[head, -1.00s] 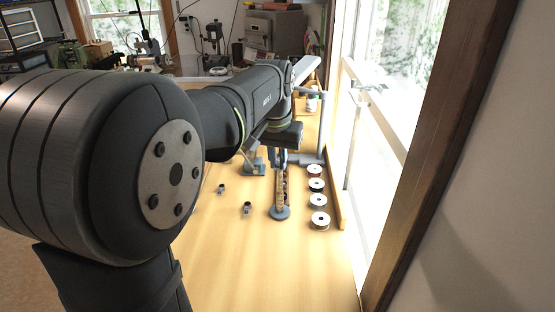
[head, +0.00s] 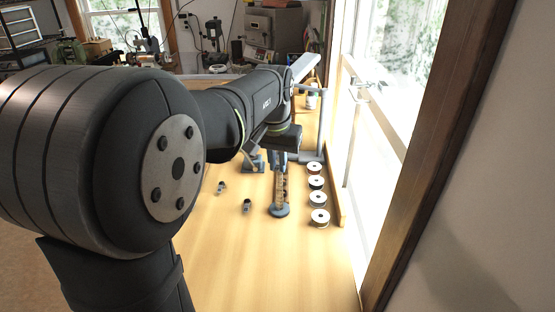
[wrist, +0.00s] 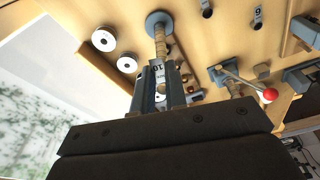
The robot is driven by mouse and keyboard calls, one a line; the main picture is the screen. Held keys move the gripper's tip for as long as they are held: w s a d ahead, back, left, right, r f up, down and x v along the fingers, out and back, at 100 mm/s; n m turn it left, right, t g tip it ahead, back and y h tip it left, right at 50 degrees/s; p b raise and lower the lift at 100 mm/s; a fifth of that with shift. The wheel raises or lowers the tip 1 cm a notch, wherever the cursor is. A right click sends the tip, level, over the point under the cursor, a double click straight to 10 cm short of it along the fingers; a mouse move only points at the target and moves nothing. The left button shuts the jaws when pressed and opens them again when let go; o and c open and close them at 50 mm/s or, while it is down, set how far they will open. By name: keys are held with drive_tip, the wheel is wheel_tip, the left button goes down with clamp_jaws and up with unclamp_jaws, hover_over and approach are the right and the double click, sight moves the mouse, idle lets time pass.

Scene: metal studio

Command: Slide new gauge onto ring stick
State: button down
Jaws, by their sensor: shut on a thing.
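The ring stick (head: 280,192) stands on a round blue-grey base (head: 279,211) on the wooden bench. It also shows in the wrist view (wrist: 163,45), running from its base towards my fingers. My gripper (head: 278,160) is at the stick's upper end. In the wrist view my gripper (wrist: 165,90) is shut on the new gauge (wrist: 158,69), a small light piece that seems marked 10. The gauge is in line with the stick's tip; I cannot tell whether it is around the stick or just above it. The fingers partly hide both.
White-topped spools (head: 319,218) stand in a row right of the stick. Two small gauges (head: 247,206) (head: 221,187) lie to its left. Behind are a clamp-like tool with a red ball handle (wrist: 269,95) and a grey post stand (head: 322,130). The front bench is clear.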

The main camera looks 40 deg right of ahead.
drive_tip(key=shift+a+f, duration=0.1)
drive_tip(key=shift+f, duration=0.9)
drive_tip(key=shift+f, duration=0.1)
drive_tip(key=c, duration=1.4)
unclamp_jaws()
drive_tip(key=r, duration=0.5)
drive_tip(key=a+r, duration=0.1)
drive_tip(key=r, duration=0.5)
drive_tip(key=s+a+r, duration=0.1)
drive_tip(key=r, duration=0.5)
drive_tip(key=shift+r, duration=0.25)
drive_tip(key=shift+f, duration=0.1)
